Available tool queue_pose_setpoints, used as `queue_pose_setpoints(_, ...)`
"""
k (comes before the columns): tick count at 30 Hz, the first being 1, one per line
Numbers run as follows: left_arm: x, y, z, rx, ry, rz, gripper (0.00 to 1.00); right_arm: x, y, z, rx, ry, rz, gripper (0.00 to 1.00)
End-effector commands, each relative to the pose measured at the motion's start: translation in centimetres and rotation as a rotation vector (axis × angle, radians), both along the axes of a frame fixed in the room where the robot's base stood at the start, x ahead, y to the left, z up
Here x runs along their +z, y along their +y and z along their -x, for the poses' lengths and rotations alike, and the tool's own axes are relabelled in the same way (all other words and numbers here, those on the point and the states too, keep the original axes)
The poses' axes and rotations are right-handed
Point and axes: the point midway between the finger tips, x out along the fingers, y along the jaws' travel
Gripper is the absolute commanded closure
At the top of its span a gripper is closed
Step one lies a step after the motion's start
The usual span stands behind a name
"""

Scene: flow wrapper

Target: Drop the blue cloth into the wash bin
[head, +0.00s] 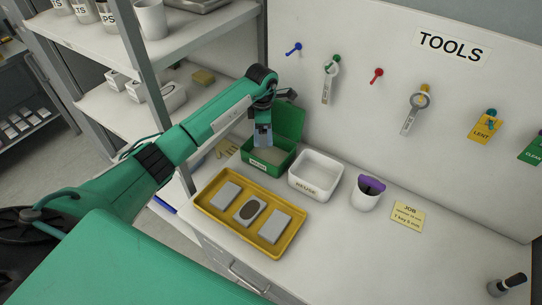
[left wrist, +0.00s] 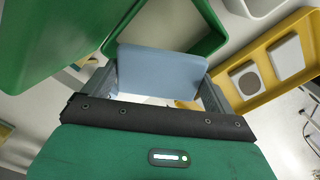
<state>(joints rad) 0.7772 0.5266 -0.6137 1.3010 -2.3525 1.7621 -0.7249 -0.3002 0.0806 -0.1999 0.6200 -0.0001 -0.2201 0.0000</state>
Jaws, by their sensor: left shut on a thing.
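My left gripper (head: 264,118) reaches in from the left, pointing down over the green bin (head: 258,165) at the back of the bench. It is shut on the blue cloth (head: 262,136), which hangs below the fingers over the bin's opening. The bin's green lid (head: 289,121) stands open behind; the label on its front is too small to read surely. In the left wrist view the blue cloth (left wrist: 160,75) spans between the fingers, with the green bin wall (left wrist: 205,22) beyond. Whether the cloth touches the bin is unclear. My right gripper is out of view.
A white REUSE bin (head: 316,183) stands right of the green bin. A yellow tray (head: 213,207) with grey blocks lies in front. A white cup (head: 365,198) holds something purple. Grey shelving (head: 150,105) stands left; tools hang on the back board.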

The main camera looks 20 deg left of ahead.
Motion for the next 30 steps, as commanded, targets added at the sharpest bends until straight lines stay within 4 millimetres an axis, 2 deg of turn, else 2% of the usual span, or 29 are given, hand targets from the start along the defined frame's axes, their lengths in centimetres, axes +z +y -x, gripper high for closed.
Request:
queue_pose_setpoints(5,0.1,0.0,0.0,0.0,0.0,0.0,0.32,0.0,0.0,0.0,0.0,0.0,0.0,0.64)
queue_pose_setpoints(6,0.1,0.0,0.0,0.0,0.0,0.0,0.04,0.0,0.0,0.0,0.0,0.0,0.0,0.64)
queue_pose_setpoints(7,0.1,0.0,0.0,0.0,0.0,0.0,0.0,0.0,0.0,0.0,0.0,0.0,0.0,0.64)
queue_pose_setpoints(15,0.2,0.0,0.0,0.0,-0.001,0.0,0.0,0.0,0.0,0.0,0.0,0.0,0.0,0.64)
queue_pose_setpoints(19,1.4,0.1,-0.1,0.001,-0.004,0.0,0.0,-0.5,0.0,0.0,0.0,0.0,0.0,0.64)
queue_pose_setpoints(23,3.8,0.1,-0.2,0.0,-0.007,-0.002,0.0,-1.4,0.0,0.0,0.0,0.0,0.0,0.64)
queue_pose_setpoints(30,9.3,0.1,-0.1,0.0,-0.006,-0.001,0.0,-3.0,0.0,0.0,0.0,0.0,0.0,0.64)
